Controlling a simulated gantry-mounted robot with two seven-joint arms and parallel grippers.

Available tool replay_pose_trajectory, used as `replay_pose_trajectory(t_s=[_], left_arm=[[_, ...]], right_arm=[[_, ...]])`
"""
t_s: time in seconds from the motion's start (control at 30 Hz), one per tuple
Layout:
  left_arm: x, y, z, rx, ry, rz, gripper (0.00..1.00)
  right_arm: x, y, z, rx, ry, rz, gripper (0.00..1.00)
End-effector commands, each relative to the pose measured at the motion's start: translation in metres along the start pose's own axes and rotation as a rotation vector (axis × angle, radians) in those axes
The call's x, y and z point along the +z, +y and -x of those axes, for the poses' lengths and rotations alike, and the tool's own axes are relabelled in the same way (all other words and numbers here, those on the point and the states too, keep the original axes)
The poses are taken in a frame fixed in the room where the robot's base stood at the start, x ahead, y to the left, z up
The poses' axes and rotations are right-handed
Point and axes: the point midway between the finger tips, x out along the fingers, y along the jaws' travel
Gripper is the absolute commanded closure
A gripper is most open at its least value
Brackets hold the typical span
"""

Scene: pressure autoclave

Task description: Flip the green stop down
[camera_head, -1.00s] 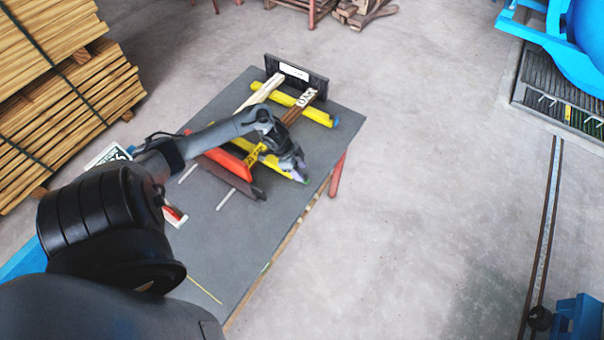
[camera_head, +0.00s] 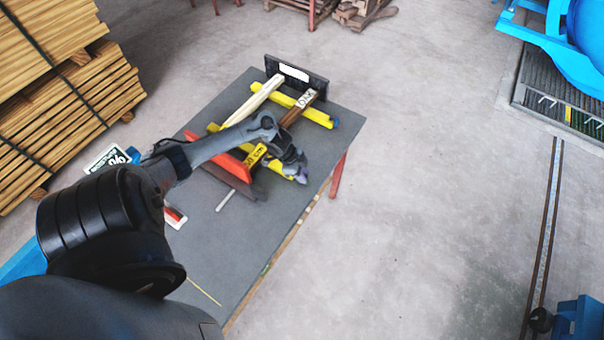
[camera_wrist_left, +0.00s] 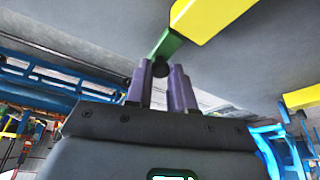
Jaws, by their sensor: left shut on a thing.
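The green stop (camera_wrist_left: 166,46) shows in the left wrist view as a short green bar joined to the end of a yellow bar (camera_wrist_left: 208,16). A dark round end (camera_wrist_left: 160,68) sits at its lower end. My left gripper (camera_wrist_left: 161,78) has its purple fingers on either side of this dark end and is shut on the stop. In the head view my left gripper (camera_head: 301,176) is at the near right end of the yellow bar, by the table's right edge. The gripper hides the stop there.
The grey table (camera_head: 258,222) carries a brown wooden board (camera_head: 299,107), a pale wooden piece (camera_head: 254,101), a red piece (camera_head: 231,164) and a black upright plate (camera_head: 296,75) at its far end. Stacked timber (camera_head: 62,130) stands left.

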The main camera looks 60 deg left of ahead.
Motion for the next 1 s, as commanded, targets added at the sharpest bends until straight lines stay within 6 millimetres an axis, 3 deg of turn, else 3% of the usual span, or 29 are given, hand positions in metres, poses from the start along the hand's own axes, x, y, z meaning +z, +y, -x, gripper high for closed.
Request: replay_pose_trajectory(t_s=[0.4, 0.8, 0.83, 1.0], left_arm=[[-0.010, 0.005, -0.008, -0.072, -0.191, -0.030, 1.00], [-0.009, 0.005, -0.013, -0.093, -0.242, -0.037, 1.00], [-0.009, 0.005, -0.013, -0.093, -0.242, -0.037, 0.76], [-0.009, 0.005, -0.013, -0.092, -0.241, -0.037, 0.52]], right_arm=[[-0.009, 0.001, 0.027, 0.000, 0.000, -0.001, 0.57], [-0.008, 0.003, 0.028, 0.007, -0.001, 0.008, 0.57], [-0.008, 0.003, 0.028, 0.007, -0.001, 0.008, 0.57], [-0.008, 0.003, 0.028, 0.006, -0.001, 0.008, 0.57]])
